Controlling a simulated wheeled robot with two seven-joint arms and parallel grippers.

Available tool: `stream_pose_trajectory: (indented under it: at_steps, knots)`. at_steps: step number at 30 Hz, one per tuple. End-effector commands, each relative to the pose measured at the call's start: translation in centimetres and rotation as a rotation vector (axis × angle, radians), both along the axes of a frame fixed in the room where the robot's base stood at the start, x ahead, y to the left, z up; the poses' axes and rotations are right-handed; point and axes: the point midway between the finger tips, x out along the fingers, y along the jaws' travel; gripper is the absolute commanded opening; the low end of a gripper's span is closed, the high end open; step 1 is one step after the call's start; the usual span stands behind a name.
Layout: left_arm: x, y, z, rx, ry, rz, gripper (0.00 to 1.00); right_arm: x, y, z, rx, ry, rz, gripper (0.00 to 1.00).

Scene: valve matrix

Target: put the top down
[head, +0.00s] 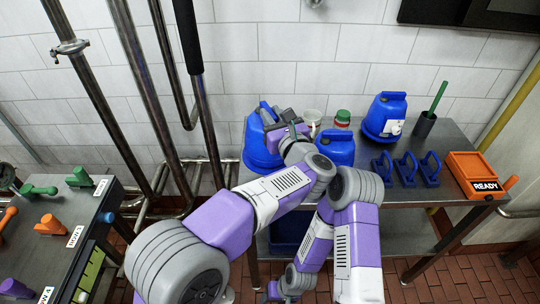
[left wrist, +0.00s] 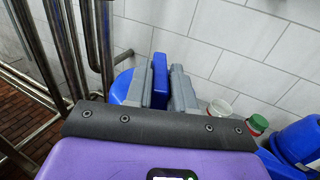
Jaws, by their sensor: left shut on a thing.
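My left gripper (head: 267,115) is at the back left of the steel table. It is shut on a blue part that I take to be the top. In the left wrist view this blue part (left wrist: 160,78) sits between the two grey fingers of the gripper (left wrist: 164,88). In the head view a rounded blue body (head: 257,150) shows just below and left of the gripper; the hand and arm partly hide it. I cannot tell whether the held part touches it. My right arm's end shows low in the head view (head: 275,290), with its fingers not clear.
The steel table (head: 450,150) also bears a blue canister (head: 385,115), another blue container (head: 337,147), a green-lidded jar (head: 342,119), several blue handles (head: 407,168) and an orange READY box (head: 474,175). Steel pipes (head: 140,90) stand left. A second table with valve handles (head: 50,224) is far left.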

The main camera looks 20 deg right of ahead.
Motion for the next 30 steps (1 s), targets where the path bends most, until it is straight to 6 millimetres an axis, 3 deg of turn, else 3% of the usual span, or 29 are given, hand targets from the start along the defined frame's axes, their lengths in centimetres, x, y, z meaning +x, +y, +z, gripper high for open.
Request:
stream_pose_trajectory:
  at_steps: [15, 30]
  knots:
    - [0.0, 0.0, -6.7, 0.0, -0.005, -0.001, 0.0, 0.0, 0.0, -1.9, 0.0, 0.0, 0.0, 0.57]
    - [0.0, 0.0, -7.4, -0.003, -0.005, 0.0, 0.0, 0.0, 0.0, -2.5, 0.0, 0.0, 0.0, 0.57]
